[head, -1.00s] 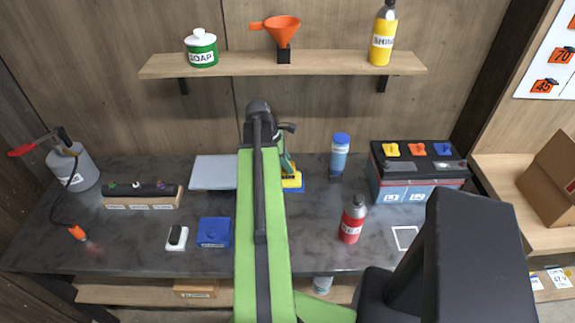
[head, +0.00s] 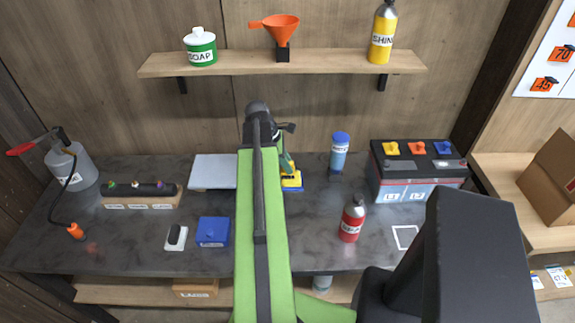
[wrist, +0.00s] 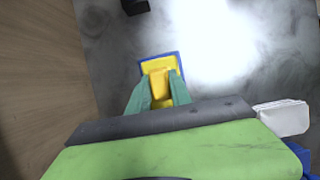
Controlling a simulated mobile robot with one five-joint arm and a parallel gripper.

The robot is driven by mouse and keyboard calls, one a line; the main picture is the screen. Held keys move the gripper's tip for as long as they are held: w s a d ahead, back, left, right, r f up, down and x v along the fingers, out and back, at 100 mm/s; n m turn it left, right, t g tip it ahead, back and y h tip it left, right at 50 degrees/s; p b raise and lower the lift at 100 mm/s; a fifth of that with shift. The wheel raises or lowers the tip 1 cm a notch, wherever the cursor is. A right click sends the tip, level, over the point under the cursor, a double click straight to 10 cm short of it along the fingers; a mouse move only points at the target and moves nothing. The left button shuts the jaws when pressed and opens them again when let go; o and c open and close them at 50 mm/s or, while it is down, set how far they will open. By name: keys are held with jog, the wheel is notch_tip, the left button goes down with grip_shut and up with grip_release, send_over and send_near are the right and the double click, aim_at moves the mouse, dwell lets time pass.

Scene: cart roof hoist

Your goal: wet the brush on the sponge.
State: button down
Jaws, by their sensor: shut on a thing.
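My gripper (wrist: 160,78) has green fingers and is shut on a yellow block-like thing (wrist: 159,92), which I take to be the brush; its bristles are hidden. Below it is the yellow sponge (wrist: 158,63) in a shallow blue-rimmed tray (wrist: 144,71). The held thing overlaps the sponge in the wrist view, and I cannot tell whether they touch. In the head view my gripper (head: 287,168) points down at the back of the bench, and the sponge (head: 292,182) shows partly beside my arm, which hides the rest.
The dark bench (head: 130,236) also holds a blue-capped bottle (head: 340,155), a red bottle (head: 352,218), a battery (head: 418,175), a blue box (head: 213,231), a grey pad (head: 214,171) and a pump sprayer (head: 72,168). A wooden shelf (head: 340,62) hangs above. The bench's right-middle is fairly clear.

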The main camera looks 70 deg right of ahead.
jog(key=shift+f+b, duration=0.35)
jog(key=shift+b, duration=0.05)
dwell(1.1)
notch_tip(320, 180, up, 7)
jog(key=p, duration=0.7)
